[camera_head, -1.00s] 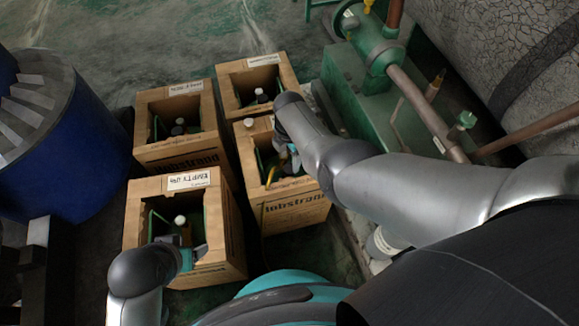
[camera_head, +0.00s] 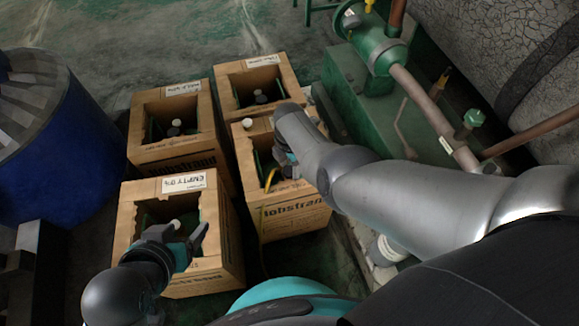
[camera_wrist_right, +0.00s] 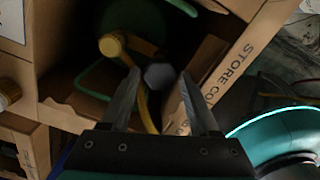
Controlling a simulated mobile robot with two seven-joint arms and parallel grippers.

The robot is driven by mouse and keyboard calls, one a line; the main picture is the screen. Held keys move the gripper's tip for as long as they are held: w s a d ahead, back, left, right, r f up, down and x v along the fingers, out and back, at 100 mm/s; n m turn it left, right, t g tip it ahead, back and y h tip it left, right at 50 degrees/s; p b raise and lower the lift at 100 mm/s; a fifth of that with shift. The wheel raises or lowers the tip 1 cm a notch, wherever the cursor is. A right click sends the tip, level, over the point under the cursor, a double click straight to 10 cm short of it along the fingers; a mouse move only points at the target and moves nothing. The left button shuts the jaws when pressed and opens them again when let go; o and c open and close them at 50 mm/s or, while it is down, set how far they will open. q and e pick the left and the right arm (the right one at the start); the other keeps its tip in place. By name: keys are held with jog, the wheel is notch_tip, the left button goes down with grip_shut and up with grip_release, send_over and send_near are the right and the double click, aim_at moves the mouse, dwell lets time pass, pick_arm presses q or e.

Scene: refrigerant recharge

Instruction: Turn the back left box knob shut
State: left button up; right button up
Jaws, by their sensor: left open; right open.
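The back left box (camera_head: 172,155) is an open-topped cardboard box with a white label. Inside it, a pale knob (camera_head: 176,123) sits beside a darker round part (camera_head: 173,132). My left gripper (camera_head: 196,243) is open above the front left box (camera_head: 210,275), well in front of the back left box. A pale knob (camera_head: 175,224) shows in that front left box. My right gripper (camera_wrist_right: 160,75) is open at the front right box (camera_head: 295,218), mostly hidden by its arm in the head view. A grey knob-like part (camera_wrist_right: 159,77) shows between its fingertips; contact cannot be told.
The back right box (camera_head: 258,82) stands beside the back left one. A blue drum (camera_head: 60,150) is at the left, and green machinery with pipes (camera_head: 375,50) at the right. A yellow hose (camera_wrist_right: 147,112) runs near my right gripper. Floor behind the boxes is clear.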

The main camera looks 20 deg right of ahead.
grip_shut()
dwell(0.4)
